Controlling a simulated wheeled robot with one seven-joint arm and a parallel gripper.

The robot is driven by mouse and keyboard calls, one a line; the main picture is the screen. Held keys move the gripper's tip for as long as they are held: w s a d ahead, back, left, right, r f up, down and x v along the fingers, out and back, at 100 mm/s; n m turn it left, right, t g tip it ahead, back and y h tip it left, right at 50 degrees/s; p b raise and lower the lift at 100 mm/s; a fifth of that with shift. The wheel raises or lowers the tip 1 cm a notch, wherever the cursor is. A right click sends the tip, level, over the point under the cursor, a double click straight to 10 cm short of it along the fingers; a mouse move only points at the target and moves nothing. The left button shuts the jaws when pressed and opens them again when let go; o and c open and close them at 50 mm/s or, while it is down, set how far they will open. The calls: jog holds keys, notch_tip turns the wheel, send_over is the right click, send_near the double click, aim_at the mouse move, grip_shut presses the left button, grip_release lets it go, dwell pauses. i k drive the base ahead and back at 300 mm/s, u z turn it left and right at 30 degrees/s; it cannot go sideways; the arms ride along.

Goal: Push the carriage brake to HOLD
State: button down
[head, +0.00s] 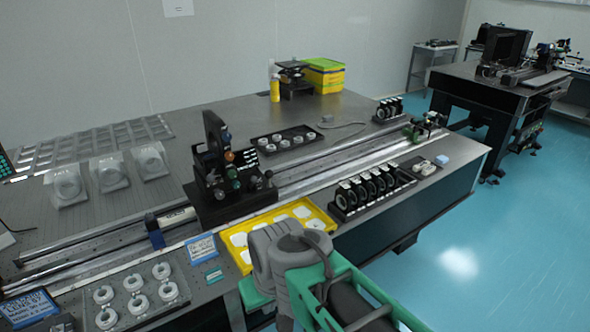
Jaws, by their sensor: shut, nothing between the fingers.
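The black carriage (236,208) sits on the long rails that run across the optical table. It bears an upright dark optical mount and several small coloured knobs (231,172), red, green and black among them. I cannot tell which part is the brake, or its setting; any HOLD marking is too small to read. My arm, with a grey joint and green links, shows in front of the table at the bottom centre, to the right of and nearer than the carriage. My gripper's fingers are not visible.
A yellow tray (325,222) with white pieces lies in front of the carriage, partly behind my arm. A rack of black-ringed optics (371,190) stands to its right. A blue-edged label (201,248) and a clear tray of rings (127,301) lie at the front left.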

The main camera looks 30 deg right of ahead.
aim_at(253, 179)
jog(key=i, duration=0.95)
jog(key=u, duration=0.8)
